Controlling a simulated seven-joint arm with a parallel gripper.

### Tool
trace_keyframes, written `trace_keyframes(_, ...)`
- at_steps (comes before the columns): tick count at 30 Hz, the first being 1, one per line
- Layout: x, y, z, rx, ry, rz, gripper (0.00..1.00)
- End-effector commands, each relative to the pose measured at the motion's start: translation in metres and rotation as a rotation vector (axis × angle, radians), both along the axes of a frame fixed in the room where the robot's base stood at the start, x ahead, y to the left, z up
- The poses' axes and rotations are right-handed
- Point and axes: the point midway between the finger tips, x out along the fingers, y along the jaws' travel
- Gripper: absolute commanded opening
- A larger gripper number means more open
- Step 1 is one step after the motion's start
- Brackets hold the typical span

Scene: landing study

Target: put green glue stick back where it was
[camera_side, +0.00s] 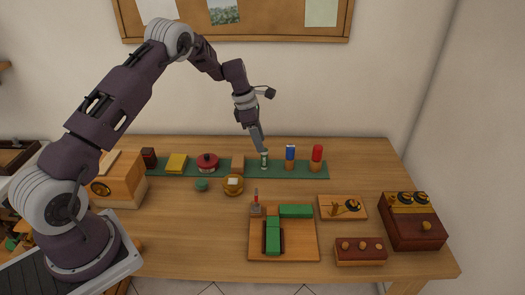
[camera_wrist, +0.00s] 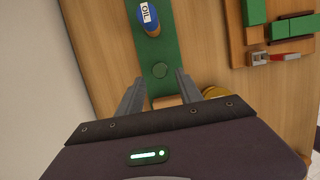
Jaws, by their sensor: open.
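The green glue stick (camera_side: 264,161), a small upright cylinder with green and pale parts, stands on the green mat (camera_side: 220,171) between a wooden block and a blue-topped bottle. Its round green top (camera_wrist: 160,69) shows in the wrist view just ahead of the space between my fingertips. My gripper (camera_side: 262,148) is just above the glue stick in the side view, pointing down and slightly tilted. In the wrist view my gripper (camera_wrist: 158,78) has its two fingers apart with nothing held between them. Whether a finger touches the stick cannot be told.
Close by on the mat are the wooden block (camera_side: 237,164), the blue-topped oil bottle (camera_side: 290,158) and a red-topped bottle (camera_side: 317,157). A yellow bowl (camera_side: 233,186) and a board with green blocks (camera_side: 300,245) lie in front. Some table between them is bare.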

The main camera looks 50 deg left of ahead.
Motion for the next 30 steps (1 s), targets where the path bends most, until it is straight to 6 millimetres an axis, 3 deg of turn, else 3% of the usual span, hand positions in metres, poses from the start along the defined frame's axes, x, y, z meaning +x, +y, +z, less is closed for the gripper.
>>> trace_keyframes(3, -0.006, 0.006, 0.032, 0.001, -0.003, 0.002, 0.43)
trace_keyframes(6, -0.01, 0.01, 0.051, 0.001, 0.0, 0.001, 0.43)
trace_keyframes(16, -0.015, 0.01, 0.075, 0.005, -0.008, -0.023, 0.43)
trace_keyframes(17, -0.017, 0.006, 0.083, 0.012, -0.018, -0.051, 0.43)
trace_keyframes(20, -0.036, -0.021, 0.138, 0.065, -0.085, -0.255, 0.43)
trace_keyframes(23, -0.083, -0.064, 0.205, 0.16, -0.177, -0.59, 0.43)
trace_keyframes(25, -0.128, -0.095, 0.242, 0.245, -0.241, -0.85, 0.43)
trace_keyframes(27, -0.181, -0.122, 0.27, 0.347, -0.302, -1.126, 0.43)
trace_keyframes(30, -0.262, -0.151, 0.285, 0.518, -0.365, -1.526, 0.43)
